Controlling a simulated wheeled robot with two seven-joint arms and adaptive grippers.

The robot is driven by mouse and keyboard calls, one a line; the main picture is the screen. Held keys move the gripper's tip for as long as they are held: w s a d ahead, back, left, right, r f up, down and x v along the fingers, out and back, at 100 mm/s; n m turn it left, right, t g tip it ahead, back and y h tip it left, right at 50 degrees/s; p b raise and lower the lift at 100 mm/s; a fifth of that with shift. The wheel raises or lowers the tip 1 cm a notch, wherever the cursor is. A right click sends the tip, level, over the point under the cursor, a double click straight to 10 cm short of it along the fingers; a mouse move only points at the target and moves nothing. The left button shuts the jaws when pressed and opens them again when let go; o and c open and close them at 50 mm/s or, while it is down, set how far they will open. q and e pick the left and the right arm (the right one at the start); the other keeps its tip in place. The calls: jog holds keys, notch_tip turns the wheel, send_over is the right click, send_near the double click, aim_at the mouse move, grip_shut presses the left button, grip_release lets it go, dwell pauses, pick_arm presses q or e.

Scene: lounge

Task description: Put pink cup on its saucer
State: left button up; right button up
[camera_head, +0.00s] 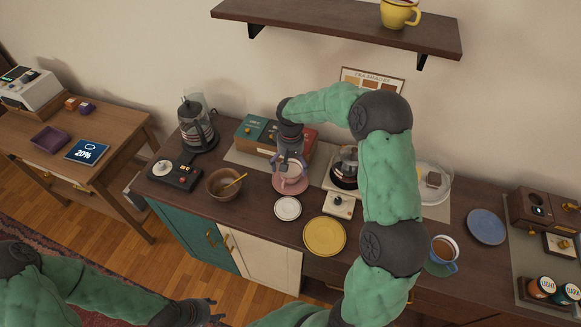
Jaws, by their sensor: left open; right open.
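The pink cup (291,173) is over its pink saucer (290,188) on the dark counter; it appears upright and resting on it. My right gripper (290,160) points down from above, open, with its fingers at the top of the cup. The gripper hides part of the cup, so I cannot tell whether the fingers touch it. My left gripper (208,312) is open and empty, low in front of the counter, away from the cup.
A white saucer (288,208) and a yellow plate (324,236) lie in front of the pink saucer. A wooden bowl (224,184) stands left. A coffee pot (344,170) is right. A blue cup (443,251) and blue plate (486,227) lie beyond my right arm.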

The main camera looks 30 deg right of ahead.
notch_tip(320, 180, up, 10)
jog(key=p, duration=0.1)
jog(key=shift+f, duration=0.2)
dwell(0.4)
